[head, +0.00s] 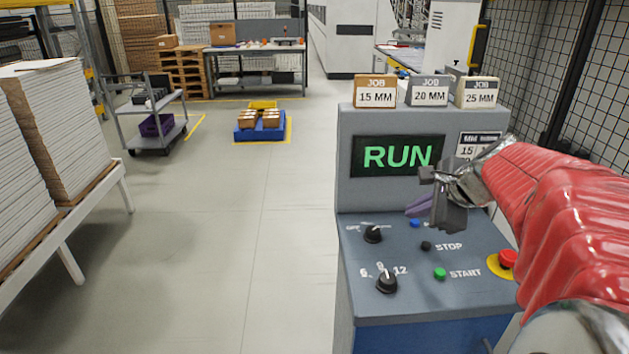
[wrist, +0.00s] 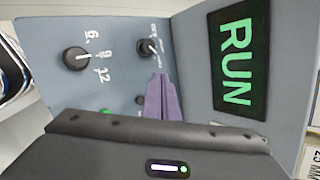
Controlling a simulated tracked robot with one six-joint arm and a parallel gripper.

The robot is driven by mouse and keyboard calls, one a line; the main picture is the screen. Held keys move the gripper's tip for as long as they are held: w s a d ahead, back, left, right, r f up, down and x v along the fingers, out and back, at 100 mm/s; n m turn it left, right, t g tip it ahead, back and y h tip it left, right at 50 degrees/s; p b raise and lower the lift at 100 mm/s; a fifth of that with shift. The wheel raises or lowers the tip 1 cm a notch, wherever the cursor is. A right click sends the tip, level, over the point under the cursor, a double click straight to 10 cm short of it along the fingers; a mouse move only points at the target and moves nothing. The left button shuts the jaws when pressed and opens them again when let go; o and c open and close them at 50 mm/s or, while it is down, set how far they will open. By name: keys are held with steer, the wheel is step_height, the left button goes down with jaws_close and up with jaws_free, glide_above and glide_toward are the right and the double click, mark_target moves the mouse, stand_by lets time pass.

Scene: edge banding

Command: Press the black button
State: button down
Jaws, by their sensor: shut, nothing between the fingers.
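The small round black button (head: 426,245) sits on the sloped top of the grey control console, beside the word STOP. It also shows in the wrist view (wrist: 139,99), just left of the fingers. My gripper (head: 415,208) is shut and empty, its purple fingers pointing left above the back of the panel, in front of the RUN screen. In the wrist view the shut fingers (wrist: 160,90) stand over the panel, between the button and the screen. I see no contact between the fingers and the button.
Close by are a green START button (head: 440,273), a blue button (head: 415,223), a red emergency button (head: 507,259) and two black knobs (head: 373,234) (head: 387,281). The RUN screen (head: 398,156) rises behind, with JOB blocks (head: 430,91) on top. Open floor lies left.

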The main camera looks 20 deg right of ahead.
steer(key=d+m, duration=0.3)
steer(key=d, duration=0.3)
steer(key=shift+d+r+m+t+h, duration=0.2)
steer(key=shift+d+m+t+h, duration=0.15)
steer(key=shift+m+t+h, duration=0.05)
steer(key=shift+f, duration=5.25)
steer(key=shift+r, duration=0.9)
steer(key=shift+r, duration=0.1)
steer(key=shift+r, duration=2.45)
